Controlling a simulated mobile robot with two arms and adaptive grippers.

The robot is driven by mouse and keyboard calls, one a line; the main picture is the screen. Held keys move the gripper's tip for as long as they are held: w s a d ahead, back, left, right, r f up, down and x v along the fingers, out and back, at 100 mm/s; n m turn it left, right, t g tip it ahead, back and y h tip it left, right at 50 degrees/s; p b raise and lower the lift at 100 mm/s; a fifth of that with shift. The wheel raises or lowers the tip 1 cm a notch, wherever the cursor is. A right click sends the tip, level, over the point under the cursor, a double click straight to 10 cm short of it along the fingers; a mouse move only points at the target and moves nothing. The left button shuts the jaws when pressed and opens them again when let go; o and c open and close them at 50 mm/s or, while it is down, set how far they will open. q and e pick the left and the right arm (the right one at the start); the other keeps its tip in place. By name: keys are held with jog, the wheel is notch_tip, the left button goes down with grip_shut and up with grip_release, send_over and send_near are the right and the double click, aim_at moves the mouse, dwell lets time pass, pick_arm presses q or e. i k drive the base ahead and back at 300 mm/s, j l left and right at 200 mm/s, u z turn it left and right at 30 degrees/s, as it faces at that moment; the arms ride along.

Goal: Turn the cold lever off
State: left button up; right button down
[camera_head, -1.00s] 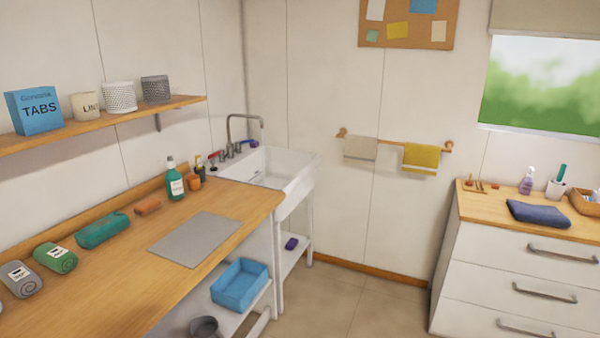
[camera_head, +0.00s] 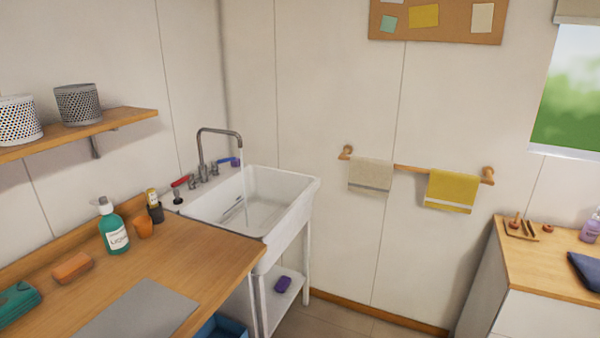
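The cold lever, with a blue handle (camera_head: 226,160), is on the right side of the grey tap (camera_head: 201,150) at the back of the white sink (camera_head: 300,190). The hot lever, with a red handle (camera_head: 181,181), is on the tap's left side. A thin pale stream of water seems to fall from the spout into the basin. A small purple object touches or sits just beside the blue handle; I cannot tell which. Neither of my grippers is in view.
A wooden counter (camera_head: 190,262) adjoins the sink's left, with a green soap bottle (camera_head: 115,232), an orange cup (camera_head: 143,227) and a dark holder (camera_head: 155,213) near the sink. A towel rail (camera_head: 408,168) is on the wall to the right. The floor before the sink is clear.

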aim_at(214, 162)
jog(key=i+l+u, duration=0.1)
jog(key=i+u, duration=0.15)
jog(key=i, duration=0.15)
jog(key=i+l+u, duration=0.55)
jog(key=i, duration=0.15)
jog(key=i+l+u, duration=0.15)
jog(key=i+l, duration=0.35)
jog(key=i+l+u, duration=0.15)
jog(key=i+l, duration=0.35)
jog(key=l, duration=0.2)
